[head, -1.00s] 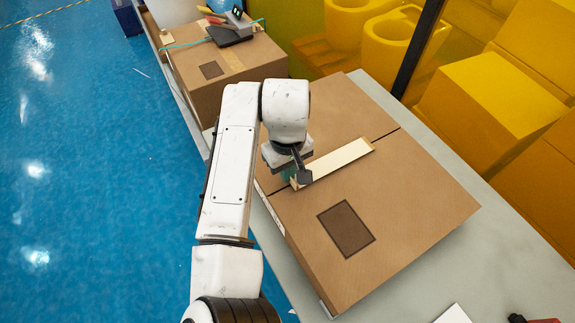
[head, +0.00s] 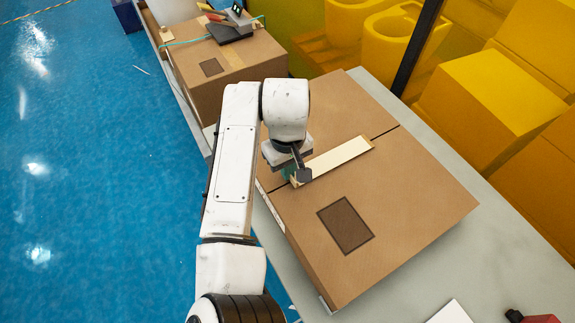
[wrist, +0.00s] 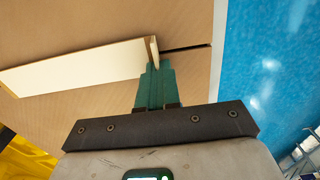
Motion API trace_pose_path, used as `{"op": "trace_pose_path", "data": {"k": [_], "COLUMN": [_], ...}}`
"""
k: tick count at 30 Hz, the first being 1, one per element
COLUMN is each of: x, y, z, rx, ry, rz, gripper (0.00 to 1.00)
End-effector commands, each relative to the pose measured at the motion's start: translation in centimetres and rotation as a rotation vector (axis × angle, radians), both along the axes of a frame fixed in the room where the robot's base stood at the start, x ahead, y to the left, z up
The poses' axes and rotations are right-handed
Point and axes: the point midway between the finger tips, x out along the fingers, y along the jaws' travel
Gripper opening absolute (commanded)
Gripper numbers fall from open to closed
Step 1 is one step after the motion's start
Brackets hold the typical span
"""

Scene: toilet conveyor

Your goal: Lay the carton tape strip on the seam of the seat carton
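The seat carton (head: 410,200) is a large brown box with a dark patch on top. Its seam (head: 386,133) is a thin dark line across the top; it also shows in the wrist view (wrist: 190,47). The carton tape strip (head: 342,157) is a pale cream band along the seam line, covering its middle part. In the wrist view the strip (wrist: 85,69) has a small upturned tab at its near end. My gripper (head: 294,178) is at that end, its green fingers (wrist: 154,68) close together on the tab. Whether the strip lies fully flat on the carton is hard to tell.
Another carton (head: 225,75) with a dark device and tools on it stands behind at the left. The cartons rest on a grey conveyor surface (head: 500,255). Yellow toilets and boxes (head: 490,95) stand behind a dark post (head: 418,48). Blue floor (head: 90,180) is open at left.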

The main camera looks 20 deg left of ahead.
Motion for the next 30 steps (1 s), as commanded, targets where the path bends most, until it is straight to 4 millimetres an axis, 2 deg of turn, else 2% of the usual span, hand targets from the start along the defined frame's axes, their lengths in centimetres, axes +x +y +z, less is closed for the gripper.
{"op": "trace_pose_path", "data": {"k": [10, 20, 30], "x": [-0.02, -0.03, 0.02], "y": [-0.01, 0.00, 0.02], "z": [-0.09, -0.08, 0.44], "rx": [0.001, 0.001, 0.001], "ry": [0.001, 0.001, -0.001], "rz": [-0.001, 0.000, 0.000], "gripper": [0.00, 0.32, 0.32]}}
